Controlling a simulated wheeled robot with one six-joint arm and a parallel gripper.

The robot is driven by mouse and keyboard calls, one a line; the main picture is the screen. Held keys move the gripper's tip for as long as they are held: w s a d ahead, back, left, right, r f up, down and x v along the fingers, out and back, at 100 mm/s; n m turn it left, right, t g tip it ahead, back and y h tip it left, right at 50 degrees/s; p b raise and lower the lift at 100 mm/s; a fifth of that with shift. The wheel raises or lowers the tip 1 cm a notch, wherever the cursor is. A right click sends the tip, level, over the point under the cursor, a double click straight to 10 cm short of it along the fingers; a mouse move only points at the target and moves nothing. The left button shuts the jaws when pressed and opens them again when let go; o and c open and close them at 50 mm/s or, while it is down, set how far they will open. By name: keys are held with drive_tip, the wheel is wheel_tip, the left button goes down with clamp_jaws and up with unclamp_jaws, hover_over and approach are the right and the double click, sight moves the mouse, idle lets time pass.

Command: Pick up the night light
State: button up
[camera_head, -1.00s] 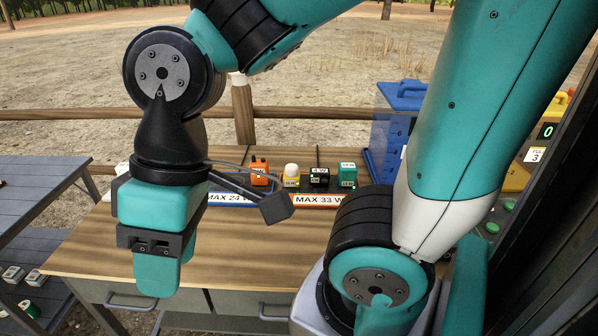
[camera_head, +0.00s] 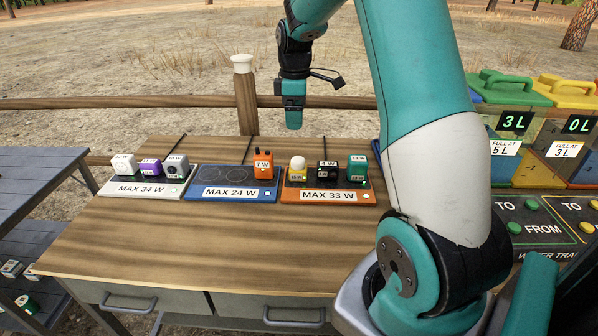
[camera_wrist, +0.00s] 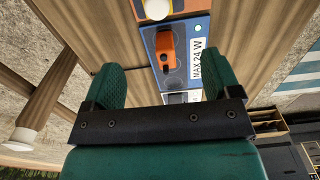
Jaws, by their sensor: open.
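The likely night light (camera_head: 298,166), a small yellow block with a white dome on top, stands upright on the left part of the orange pad (camera_head: 331,197) marked MAX 33 W. In the wrist view its white dome (camera_wrist: 158,9) shows at the top edge, partly cut off. My gripper (camera_head: 293,122) hangs pointing down above and behind the pads, apart from the night light. It is empty. In the wrist view the green fingers stand wide apart (camera_wrist: 163,72), with the night light beyond them.
A black device (camera_head: 327,170) and a teal device (camera_head: 357,168) share the orange pad. An orange device (camera_head: 264,164) stands on the blue pad (camera_head: 228,193). Several devices stand on the white pad (camera_head: 147,188). The front of the wooden table (camera_head: 190,250) is clear. Coloured water tanks (camera_head: 535,140) stand right.

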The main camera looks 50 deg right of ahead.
approach(297, 169)
drive_tip(key=f, duration=0.2)
drive_tip(key=w+d+f, duration=0.1)
drive_tip(key=f, duration=0.2)
drive_tip(key=shift+w+d+f+p, duration=0.15)
drive_tip(key=shift+d+f+p, duration=0.1)
drive_tip(key=shift+f+p, duration=0.1)
drive_tip(key=shift+a+f+p, duration=0.1)
drive_tip(key=shift+f+p, duration=0.35)
drive_tip(key=shift+f, duration=2.55)
drive_tip(key=c, duration=1.1)
